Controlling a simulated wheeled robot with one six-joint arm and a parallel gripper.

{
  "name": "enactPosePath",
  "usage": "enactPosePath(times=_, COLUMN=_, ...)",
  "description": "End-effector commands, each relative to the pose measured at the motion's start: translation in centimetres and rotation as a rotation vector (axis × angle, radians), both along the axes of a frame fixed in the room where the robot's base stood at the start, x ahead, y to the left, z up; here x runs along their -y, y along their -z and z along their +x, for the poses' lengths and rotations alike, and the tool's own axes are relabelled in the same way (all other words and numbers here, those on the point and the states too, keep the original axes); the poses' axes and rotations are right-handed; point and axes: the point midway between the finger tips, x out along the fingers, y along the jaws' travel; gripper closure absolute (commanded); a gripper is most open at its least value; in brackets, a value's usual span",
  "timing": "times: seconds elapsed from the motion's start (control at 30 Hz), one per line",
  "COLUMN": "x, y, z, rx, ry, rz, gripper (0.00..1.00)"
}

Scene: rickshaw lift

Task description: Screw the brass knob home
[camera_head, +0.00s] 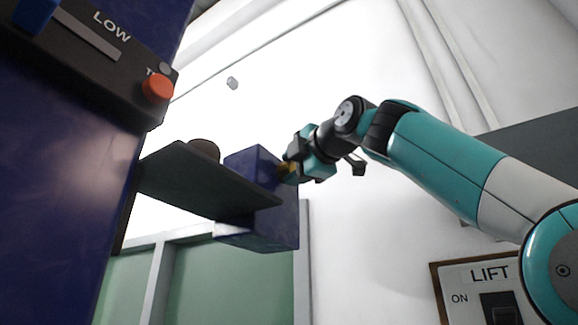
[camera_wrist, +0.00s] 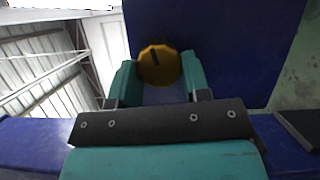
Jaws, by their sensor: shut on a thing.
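The brass knob (camera_wrist: 159,65) is a round, faceted, gold-coloured disc with a dark line mark on its face. It sits between the two teal fingers of my gripper (camera_wrist: 158,82) in the wrist view, with the blue face (camera_wrist: 215,35) behind it. How far the knob stands off the blue face is hidden.
A dark shelf (camera_head: 205,182) with a brown rounded thing (camera_head: 203,150) juts out left of the blue box. A dark panel marked LOW with an orange button (camera_head: 157,88) is at upper left. A LIFT switch plate (camera_head: 490,290) is at lower right.

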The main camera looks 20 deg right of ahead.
Motion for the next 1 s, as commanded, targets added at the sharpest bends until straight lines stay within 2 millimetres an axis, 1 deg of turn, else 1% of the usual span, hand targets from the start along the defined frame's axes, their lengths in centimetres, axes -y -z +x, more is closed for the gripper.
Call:
enactPosePath(times=0.1, x=0.10, y=-0.06, z=0.01, rx=-0.044, ry=0.003, rz=0.061, gripper=0.80)
enactPosePath(times=0.4, x=0.11, y=-0.04, z=0.04, rx=-0.109, ry=0.003, rz=0.146, gripper=0.80)
enactPosePath(times=1.0, x=0.11, y=0.07, z=0.06, rx=-0.131, ry=0.003, rz=0.169, gripper=0.80)
